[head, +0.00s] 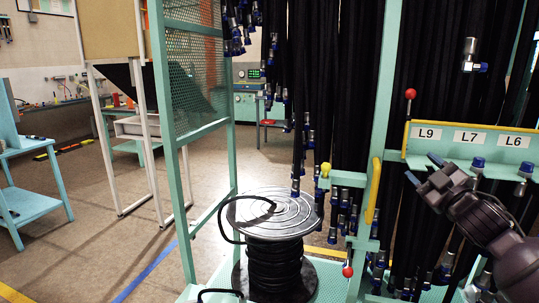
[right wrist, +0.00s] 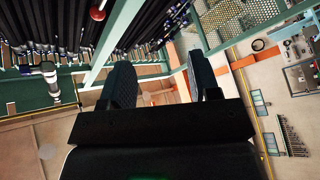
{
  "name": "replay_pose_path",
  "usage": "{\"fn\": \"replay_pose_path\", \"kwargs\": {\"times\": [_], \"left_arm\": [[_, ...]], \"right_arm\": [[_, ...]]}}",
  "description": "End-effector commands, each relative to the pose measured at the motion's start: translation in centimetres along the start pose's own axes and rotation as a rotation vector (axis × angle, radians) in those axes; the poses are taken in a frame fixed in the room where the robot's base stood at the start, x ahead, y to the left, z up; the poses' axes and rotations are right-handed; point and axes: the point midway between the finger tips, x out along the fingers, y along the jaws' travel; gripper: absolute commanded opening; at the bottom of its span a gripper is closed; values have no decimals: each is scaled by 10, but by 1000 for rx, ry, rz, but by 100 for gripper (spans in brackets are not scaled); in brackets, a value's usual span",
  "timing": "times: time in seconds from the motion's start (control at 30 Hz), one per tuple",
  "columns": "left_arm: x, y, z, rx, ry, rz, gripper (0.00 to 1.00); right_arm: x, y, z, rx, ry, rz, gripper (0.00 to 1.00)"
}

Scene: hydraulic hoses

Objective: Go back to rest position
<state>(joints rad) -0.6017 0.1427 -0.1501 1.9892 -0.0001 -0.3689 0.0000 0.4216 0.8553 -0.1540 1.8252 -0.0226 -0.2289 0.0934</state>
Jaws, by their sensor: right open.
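My right gripper (head: 424,170) is at the right of the head view, its arm coming in from the lower right. It is in front of the hose rack, just below the label plate (head: 470,138) marked L9, L7 and L6. In the right wrist view the two dark fingers (right wrist: 166,88) stand apart with nothing between them. My left gripper is not in the head view. Black hydraulic hoses (head: 352,70) with blue and silver end fittings hang in the rack behind the right gripper.
A hose reel (head: 270,205) with a grey top stands at the centre on the rack base. Green rack posts (head: 386,90) and a yellow rail (head: 372,190) are close to the right arm. A blue cart (head: 30,205) stands at the left. The floor (head: 120,245) at left is largely clear.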

Motion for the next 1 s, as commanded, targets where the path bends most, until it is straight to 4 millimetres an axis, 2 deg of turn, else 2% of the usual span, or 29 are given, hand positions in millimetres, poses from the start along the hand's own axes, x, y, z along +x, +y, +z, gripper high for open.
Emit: {"fn": "replay_pose_path", "kwargs": {"times": [0.03,0.2,0.37,0.5,0.8,1.0], "left_arm": [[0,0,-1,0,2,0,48],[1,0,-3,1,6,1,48],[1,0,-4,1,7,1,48],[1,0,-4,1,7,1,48],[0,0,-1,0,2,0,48],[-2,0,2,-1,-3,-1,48]], "right_arm": [[-15,-29,17,36,-43,-23,56],[-68,-110,57,144,-178,-83,56],[-129,-180,85,266,-310,-129,56],[-186,-233,99,387,-422,-152,56],[-315,-322,108,621,-659,-150,56],[-392,-360,109,716,-813,-137,56]]}}
